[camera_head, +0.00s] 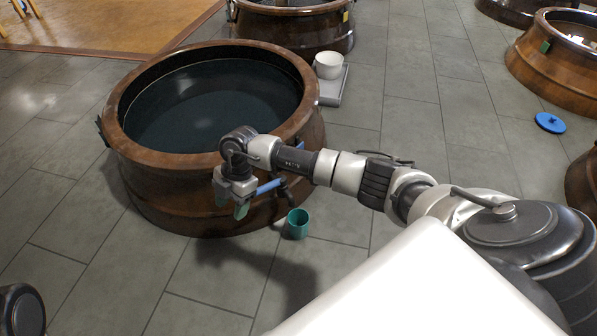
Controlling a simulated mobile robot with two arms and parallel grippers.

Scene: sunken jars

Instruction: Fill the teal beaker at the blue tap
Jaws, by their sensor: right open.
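The teal beaker (298,225) stands upright on the grey floor, close to the near right foot of a large brown jar (165,190). A blue bar (269,187), which looks like the blue tap, shows at this jar's near side, above and left of the beaker. My arm hides part of it. My right gripper (233,203) is open and empty, pointing down in front of the jar wall. It is left of the blue bar and up and left of the beaker, apart from the beaker. My left gripper is not in view.
The jar holds dark liquid (215,105). Another jar (290,30) stands behind it, and more stand at the right. A white bowl (327,65) sits on a grey slab (332,88). A blue disc (550,122) lies on the floor. Floor left of the beaker is clear.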

